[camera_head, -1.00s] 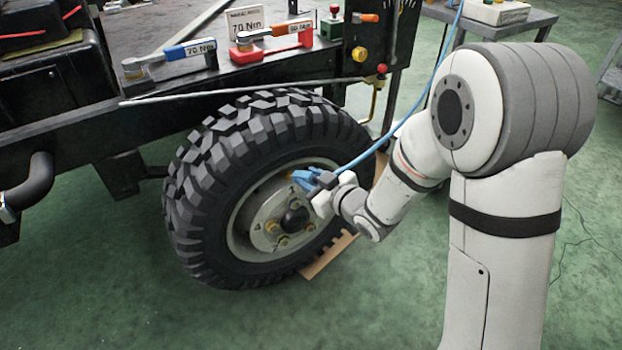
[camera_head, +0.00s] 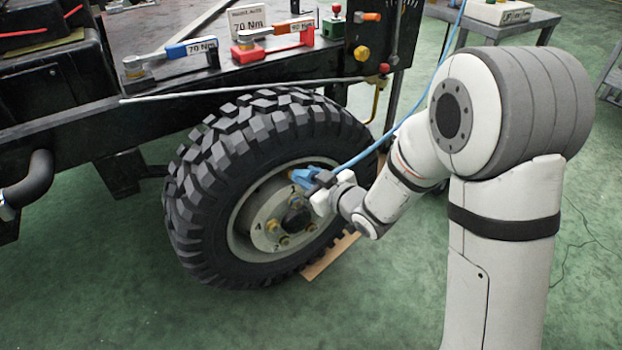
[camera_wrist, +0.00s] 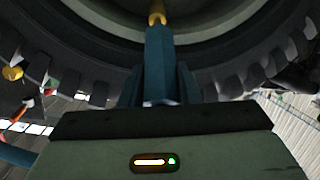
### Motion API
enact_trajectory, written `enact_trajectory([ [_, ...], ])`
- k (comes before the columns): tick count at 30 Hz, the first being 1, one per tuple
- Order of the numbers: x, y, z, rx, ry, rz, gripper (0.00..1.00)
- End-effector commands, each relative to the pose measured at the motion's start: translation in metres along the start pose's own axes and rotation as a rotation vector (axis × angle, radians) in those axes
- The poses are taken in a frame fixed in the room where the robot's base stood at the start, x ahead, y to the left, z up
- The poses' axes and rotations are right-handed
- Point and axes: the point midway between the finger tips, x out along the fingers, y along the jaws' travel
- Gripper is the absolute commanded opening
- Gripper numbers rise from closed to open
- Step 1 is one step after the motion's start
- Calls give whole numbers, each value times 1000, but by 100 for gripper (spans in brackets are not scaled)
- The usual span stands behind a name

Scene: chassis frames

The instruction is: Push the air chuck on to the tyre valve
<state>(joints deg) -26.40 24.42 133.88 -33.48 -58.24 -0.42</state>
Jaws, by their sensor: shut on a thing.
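The blue air chuck (camera_head: 310,175) is held in my gripper (camera_head: 320,183) in front of the wheel hub. A light blue hose runs from it up to the right. In the wrist view the chuck (camera_wrist: 160,65) points up, between the fingers of my gripper (camera_wrist: 163,88). Its tip meets the brass valve (camera_wrist: 157,14) at the rim; how far the valve sits inside the chuck cannot be told. The tyre (camera_head: 205,225) is black with a chunky tread and stands upright around a grey rim (camera_head: 243,238).
The black chassis frame (camera_head: 60,130) is above and left of the wheel. Torque wrenches, one blue (camera_head: 192,48) and one red (camera_head: 275,32), lie on it. A grey trolley (camera_head: 525,17) stands at the back right. The green floor in front is clear.

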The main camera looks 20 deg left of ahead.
Motion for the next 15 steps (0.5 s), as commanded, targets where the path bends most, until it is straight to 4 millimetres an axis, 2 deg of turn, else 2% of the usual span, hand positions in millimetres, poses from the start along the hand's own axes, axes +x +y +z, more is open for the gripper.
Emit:
enact_trajectory([
  [15,12,0,6,0,0,-1,3],
])
